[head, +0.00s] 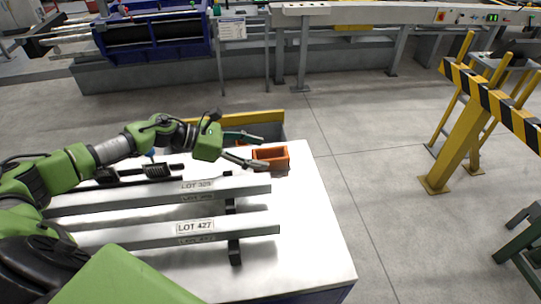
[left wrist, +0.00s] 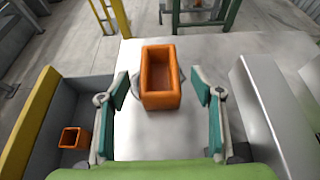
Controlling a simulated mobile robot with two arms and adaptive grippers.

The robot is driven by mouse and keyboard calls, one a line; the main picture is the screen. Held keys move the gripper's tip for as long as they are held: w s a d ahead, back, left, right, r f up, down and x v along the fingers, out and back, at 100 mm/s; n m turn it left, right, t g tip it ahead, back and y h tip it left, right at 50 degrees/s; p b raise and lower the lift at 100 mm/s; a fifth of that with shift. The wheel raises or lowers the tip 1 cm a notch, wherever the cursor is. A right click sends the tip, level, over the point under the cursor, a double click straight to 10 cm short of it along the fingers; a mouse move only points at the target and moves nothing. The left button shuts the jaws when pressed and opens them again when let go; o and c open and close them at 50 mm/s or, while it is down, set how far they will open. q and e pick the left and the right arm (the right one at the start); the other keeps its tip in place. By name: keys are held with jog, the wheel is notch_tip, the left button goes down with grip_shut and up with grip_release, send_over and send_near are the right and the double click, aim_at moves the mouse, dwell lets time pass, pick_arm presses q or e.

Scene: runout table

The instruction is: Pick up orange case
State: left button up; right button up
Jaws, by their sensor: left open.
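An orange open-topped case (head: 279,162) stands on the white table near its far edge. It also shows in the left wrist view (left wrist: 161,101), upright and empty inside. My left gripper (head: 262,153) is open, and its fingers reach toward the case from the left. In the left wrist view the open fingers (left wrist: 159,82) lie on either side of the case, with gaps on both sides. A second, smaller-looking orange case (left wrist: 72,139) sits in a grey bin beside the table. My right gripper is not in view.
The grey bin (left wrist: 92,123) has a yellow edge (left wrist: 31,125). The table's right side (head: 318,235) is clear. A striped yellow barrier (head: 490,95) stands on the floor at right.

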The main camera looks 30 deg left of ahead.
aim_at(278, 158)
pick_arm(q)
jog(key=shift+p+x, duration=0.35)
jog(key=shift+x, duration=1.1)
jog(key=shift+r, duration=0.15)
jog(key=c, duration=1.3)
jog(key=shift+o, duration=0.2)
